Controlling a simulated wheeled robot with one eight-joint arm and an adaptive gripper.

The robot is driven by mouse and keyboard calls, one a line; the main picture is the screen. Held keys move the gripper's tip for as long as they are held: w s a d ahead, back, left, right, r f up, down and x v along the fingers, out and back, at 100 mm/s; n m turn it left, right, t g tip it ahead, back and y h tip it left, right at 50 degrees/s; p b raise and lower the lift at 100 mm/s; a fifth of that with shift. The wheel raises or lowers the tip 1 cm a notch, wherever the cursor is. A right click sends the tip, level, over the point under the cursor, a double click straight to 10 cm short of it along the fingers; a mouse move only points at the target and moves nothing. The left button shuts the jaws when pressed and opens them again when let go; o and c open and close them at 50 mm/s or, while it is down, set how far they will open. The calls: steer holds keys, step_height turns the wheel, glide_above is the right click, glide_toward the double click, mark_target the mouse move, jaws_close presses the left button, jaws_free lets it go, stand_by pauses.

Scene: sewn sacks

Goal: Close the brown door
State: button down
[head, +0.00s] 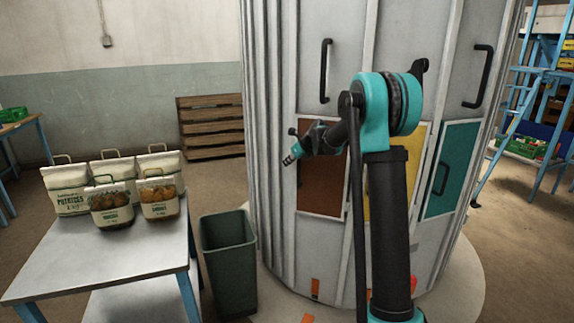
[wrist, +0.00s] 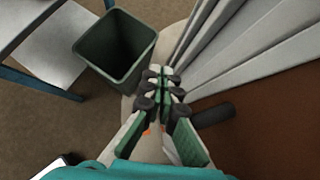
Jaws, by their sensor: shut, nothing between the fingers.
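The brown door (head: 325,190) is a panel low on the front of a tall grey ribbed cabinet, partly hidden behind my arm. It looks about in line with the cabinet front; I cannot tell whether it is slightly ajar. In the wrist view the brown door (wrist: 265,135) fills the lower right, with a dark bar, seemingly its handle (wrist: 213,114), right of my fingers. My gripper (head: 289,158) is at the door's left edge, pointing left and down. In the wrist view my gripper (wrist: 165,76) is shut and empty; contact with the door or bar is not clear.
A yellow door (head: 408,160) and a teal door (head: 452,170) are right of the brown one. A green bin (head: 229,262) stands left of the cabinet. A metal table (head: 115,258) bears several sacks (head: 68,192). Wooden crates (head: 210,127) stand behind.

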steer(key=s+a+r+n+t+h, duration=0.1)
steer(key=s+r+n+t+h, duration=0.1)
steer(key=s+r+n+h, duration=0.55)
steer(key=w+d+f+m+h, duration=0.2)
steer(key=w+f, duration=0.4)
steer(key=w, duration=0.3)
steer(key=shift+w+d+f, duration=0.15)
steer(key=shift+d+f, duration=0.15)
steer(key=shift+d, duration=0.6)
stand_by(0.4)
steer(key=w, duration=0.1)
steer(key=w+d, duration=0.1)
steer(key=w, duration=0.1)
steer(key=shift+w, duration=0.3)
